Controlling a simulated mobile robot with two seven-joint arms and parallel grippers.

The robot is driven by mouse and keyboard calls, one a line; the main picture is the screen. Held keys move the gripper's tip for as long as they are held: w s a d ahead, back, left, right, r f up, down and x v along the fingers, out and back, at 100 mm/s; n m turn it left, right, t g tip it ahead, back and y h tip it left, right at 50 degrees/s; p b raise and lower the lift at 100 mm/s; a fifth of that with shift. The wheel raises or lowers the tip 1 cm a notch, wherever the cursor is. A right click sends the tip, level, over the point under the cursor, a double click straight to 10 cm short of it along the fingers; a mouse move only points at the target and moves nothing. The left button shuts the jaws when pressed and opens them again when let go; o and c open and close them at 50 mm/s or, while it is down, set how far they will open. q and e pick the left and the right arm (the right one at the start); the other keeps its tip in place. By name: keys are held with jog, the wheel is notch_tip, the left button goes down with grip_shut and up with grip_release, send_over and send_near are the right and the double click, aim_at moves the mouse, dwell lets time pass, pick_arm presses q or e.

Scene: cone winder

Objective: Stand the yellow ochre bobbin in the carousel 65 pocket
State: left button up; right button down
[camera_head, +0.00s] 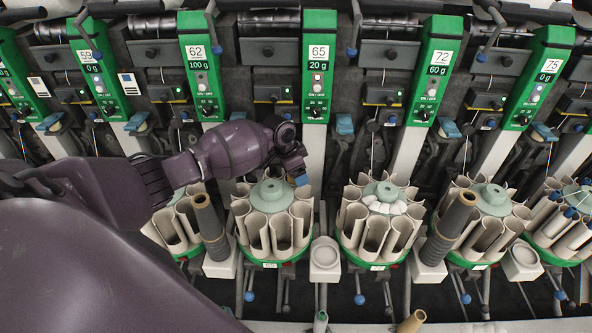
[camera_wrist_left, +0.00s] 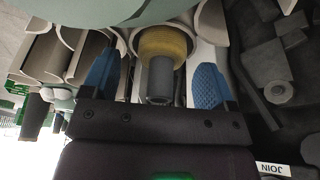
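The yellow ochre bobbin (camera_wrist_left: 165,42) sits with its yarn inside a beige carousel pocket in the left wrist view, its grey tube end (camera_wrist_left: 160,80) pointing toward my gripper. My left gripper (camera_wrist_left: 157,66) is open, one blue finger on each side of the bobbin, with gaps visible on both sides. In the head view the left gripper (camera_head: 300,173) is at the back right of the carousel (camera_head: 272,197), whose front label is too small to read. The bobbin is hidden there. The panel marked 65 (camera_head: 318,60) stands behind. My right gripper is not in view.
Another carousel (camera_head: 384,191) with white pieces on top stands to the right. Dark cones stand upright on holders at left (camera_head: 209,225) and right (camera_head: 449,225). A tan tube (camera_head: 412,321) shows at the front edge. Levers and grey posts crowd the space behind the carousels.

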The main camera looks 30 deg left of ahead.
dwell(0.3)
pick_arm(q)
jog(key=v, duration=0.4)
jog(key=shift+a+r, duration=0.1)
jog(key=shift+r, duration=0.1)
jog(key=d+v, duration=0.1)
jog(key=v, duration=0.5)
jog(key=shift+a+r, duration=0.15)
jog(key=shift+a, duration=0.3)
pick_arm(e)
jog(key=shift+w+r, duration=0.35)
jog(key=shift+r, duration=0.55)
pick_arm(q)
jog(key=shift+s, duration=0.1)
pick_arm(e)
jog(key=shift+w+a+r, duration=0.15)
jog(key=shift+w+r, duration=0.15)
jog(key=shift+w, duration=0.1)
pick_arm(q)
jog(key=shift+s, duration=0.1)
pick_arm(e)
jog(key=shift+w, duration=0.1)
